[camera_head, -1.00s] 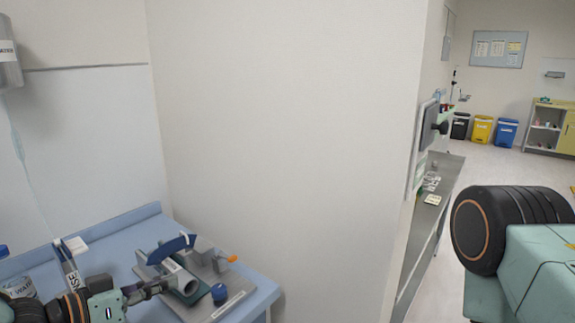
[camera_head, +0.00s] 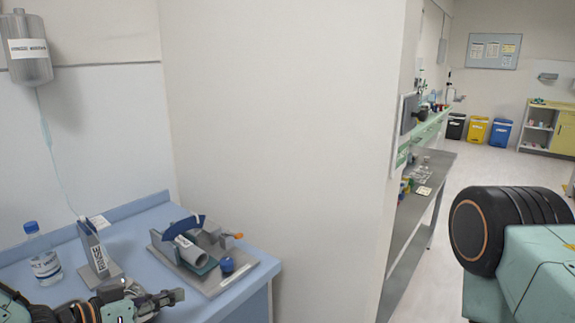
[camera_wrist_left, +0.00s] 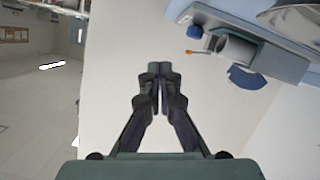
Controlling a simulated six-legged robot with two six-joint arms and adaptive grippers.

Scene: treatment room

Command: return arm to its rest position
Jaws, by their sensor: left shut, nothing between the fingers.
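My left gripper (camera_head: 172,298) is low at the left of the head view, in front of the blue counter (camera_head: 135,232). It is shut and empty. In the left wrist view its fingers (camera_wrist_left: 160,70) meet, with a plain wall behind them. A dark cylinder with an orange ring, part of my own body, shows at the right of the head view. My right gripper is not in view.
On the counter are a grey device with a cylinder (camera_head: 190,250), a labelled grey stand (camera_head: 98,258) and a water bottle (camera_head: 43,258). A drip container (camera_head: 28,48) hangs on the wall. A wall corner (camera_head: 285,150) stands in the middle; a metal bench (camera_head: 425,190) lies beyond.

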